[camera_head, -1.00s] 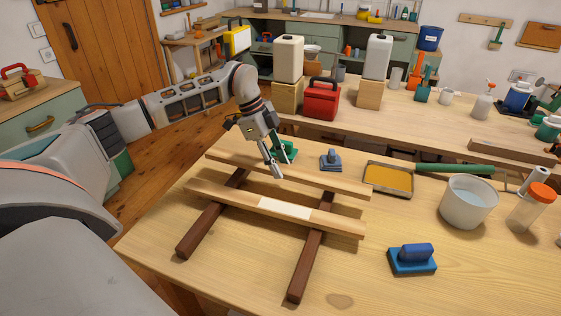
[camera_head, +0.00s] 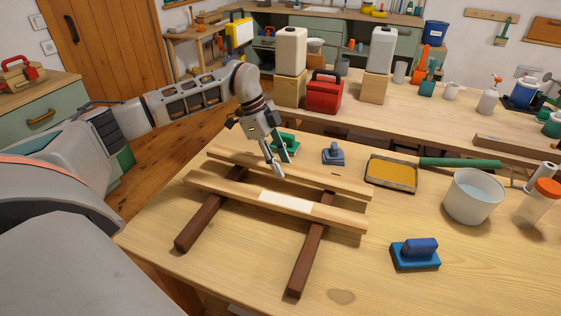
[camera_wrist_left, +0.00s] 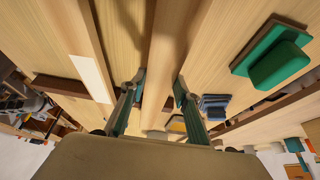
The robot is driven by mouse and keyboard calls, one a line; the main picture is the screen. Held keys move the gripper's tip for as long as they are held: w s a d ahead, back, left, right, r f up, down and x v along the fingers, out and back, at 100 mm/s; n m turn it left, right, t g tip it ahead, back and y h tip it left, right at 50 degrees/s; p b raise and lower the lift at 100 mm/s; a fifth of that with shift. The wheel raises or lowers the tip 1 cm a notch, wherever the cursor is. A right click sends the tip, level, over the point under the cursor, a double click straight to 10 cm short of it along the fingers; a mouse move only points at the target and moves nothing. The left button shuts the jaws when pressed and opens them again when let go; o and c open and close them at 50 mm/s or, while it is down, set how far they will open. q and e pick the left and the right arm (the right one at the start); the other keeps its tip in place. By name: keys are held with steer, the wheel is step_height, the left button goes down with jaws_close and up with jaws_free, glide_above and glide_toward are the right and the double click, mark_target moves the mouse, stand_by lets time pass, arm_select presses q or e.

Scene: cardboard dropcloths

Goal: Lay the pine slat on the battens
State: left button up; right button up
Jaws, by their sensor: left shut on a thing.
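The pine slat (camera_head: 330,184) is a long, pale wooden strip lying crosswise near the far ends of two dark brown battens (camera_head: 208,221) (camera_head: 310,245). My left gripper (camera_head: 279,171) reaches down to the middle of this slat and is shut on it. In the left wrist view the slat (camera_wrist_left: 168,45) runs between the two fingers (camera_wrist_left: 160,88). A second pale slat (camera_head: 225,190) with a whitish patch lies across the battens, nearer to me. I cannot tell whether the held slat touches the battens. My right gripper is not in view.
A green block (camera_head: 288,143) and a grey-blue one (camera_head: 333,154) stand just behind the slat. A yellow paint tray (camera_head: 391,174), a white bucket (camera_head: 473,196) and a blue block (camera_head: 415,254) are to the right.

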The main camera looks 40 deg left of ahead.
arm_select(q)
steer(key=shift+f, duration=0.25)
steer(key=o, duration=1.3)
steer(key=v, duration=1.2)
steer(key=shift+s, duration=0.1)
